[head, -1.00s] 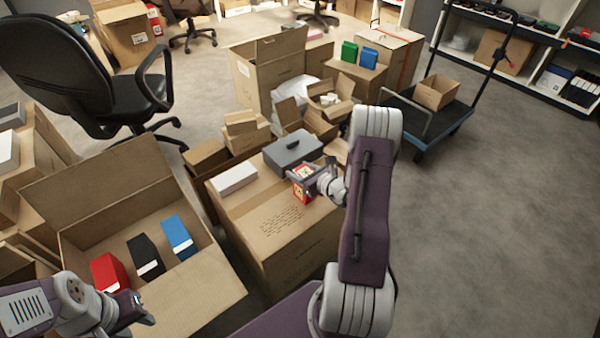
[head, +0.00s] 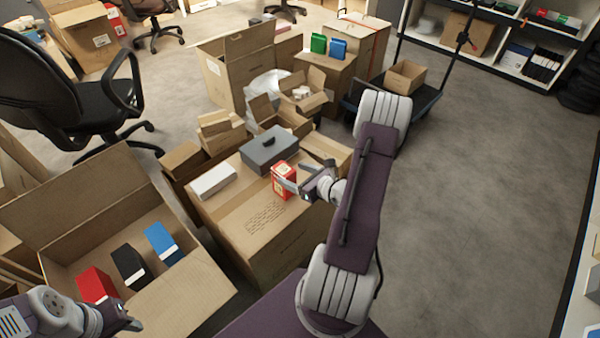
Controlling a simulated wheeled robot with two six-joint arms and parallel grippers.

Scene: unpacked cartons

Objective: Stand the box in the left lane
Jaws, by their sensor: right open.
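My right gripper (head: 297,177) is open at the box's right side. One finger reaches across in front of the box's lower part; I cannot tell whether it touches. The open carton (head: 190,303) at left holds a red item (head: 95,284), a black item (head: 126,264) and a blue item (head: 158,240) in a row, with gaps between them. My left gripper (head: 132,318) is at the lower left, by this carton's near edge; its fingers are unclear.
A grey case (head: 268,152) and a white box (head: 212,181) share the closed carton's top with the red box. Smaller open cartons (head: 300,93) crowd behind it. An office chair (head: 60,90) stands at left. A trolley (head: 420,103) stands behind my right arm. The floor at right is clear.

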